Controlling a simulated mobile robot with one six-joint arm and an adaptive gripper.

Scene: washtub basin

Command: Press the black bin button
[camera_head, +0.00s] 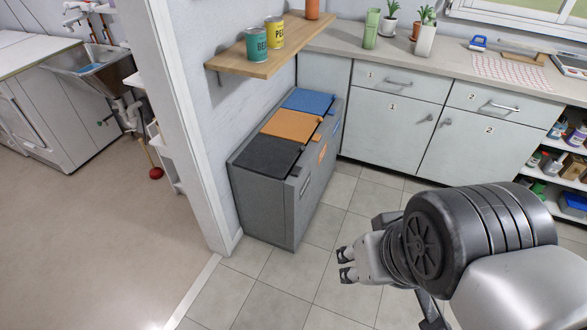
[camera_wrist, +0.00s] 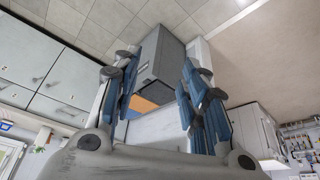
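The grey bin unit (camera_head: 262,202) stands on the tiles against the wall, with black, orange and blue lids, all shut. The black lid (camera_head: 267,156) is nearest the front. A small dark button (camera_head: 296,171) sits at its right front corner. My gripper (camera_head: 345,264) is in the air to the right of the bin, apart from it, its fingers pointing left. In the wrist view the bin (camera_wrist: 168,58) appears upside down between my spread, empty fingers (camera_wrist: 158,75).
A wooden shelf (camera_head: 262,62) with teal and yellow cans hangs above the bin. Cabinets (camera_head: 388,118) stand behind, under a counter with plants. A door frame (camera_head: 185,120) is left of the bin. The tiled floor between gripper and bin is clear.

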